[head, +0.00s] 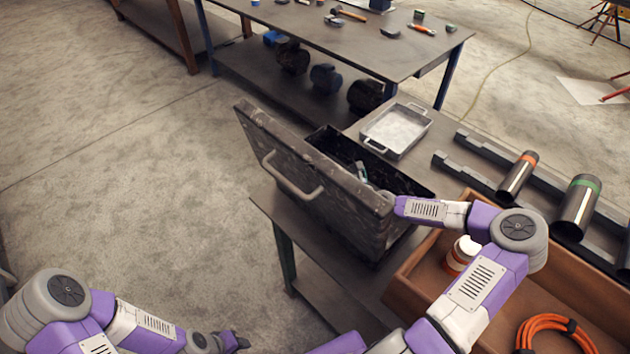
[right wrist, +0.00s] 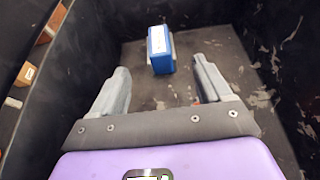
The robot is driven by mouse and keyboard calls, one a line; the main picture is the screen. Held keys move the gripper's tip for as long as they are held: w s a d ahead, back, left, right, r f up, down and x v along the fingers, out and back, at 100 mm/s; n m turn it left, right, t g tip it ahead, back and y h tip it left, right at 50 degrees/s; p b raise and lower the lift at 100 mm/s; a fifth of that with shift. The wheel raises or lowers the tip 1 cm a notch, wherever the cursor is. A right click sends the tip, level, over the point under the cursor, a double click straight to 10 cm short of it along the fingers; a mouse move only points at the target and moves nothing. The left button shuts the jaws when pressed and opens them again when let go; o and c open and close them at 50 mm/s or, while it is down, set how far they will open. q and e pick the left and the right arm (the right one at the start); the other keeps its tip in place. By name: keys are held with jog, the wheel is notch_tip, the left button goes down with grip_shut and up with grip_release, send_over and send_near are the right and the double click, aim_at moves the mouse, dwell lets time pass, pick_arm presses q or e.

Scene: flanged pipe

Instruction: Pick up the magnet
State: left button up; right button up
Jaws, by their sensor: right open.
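A small blue block with a pale side, which looks like the magnet (right wrist: 160,50), stands on the worn floor of a dark metal toolbox (head: 290,165). My right gripper (right wrist: 162,72) is open inside the toolbox. Its two grey fingers point toward the block, one to each side, and the block sits just beyond and between the fingertips, apart from both. In the head view my right gripper (head: 362,172) is partly hidden by the toolbox walls, and I cannot make out the block there. My left gripper (head: 235,341) is low near the bottom edge, away from the toolbox; its jaw state is unclear.
The toolbox's dark walls rise close around my right gripper. A metal tray (head: 397,130) stands behind the toolbox. A wooden box (head: 408,284) with an orange cable coil (head: 540,330) and a jar (head: 462,254) lies to its right. Pipes (head: 577,207) rest on rails further right.

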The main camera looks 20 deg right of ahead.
jog(key=b+x, duration=0.1)
jog(key=x, duration=0.6)
jog(key=shift+w+a, duration=0.15)
jog(key=shift+c, duration=0.4)
jog(key=c, duration=1.2)
jog(key=shift+c, duration=0.5)
jog(key=shift+r, duration=0.1)
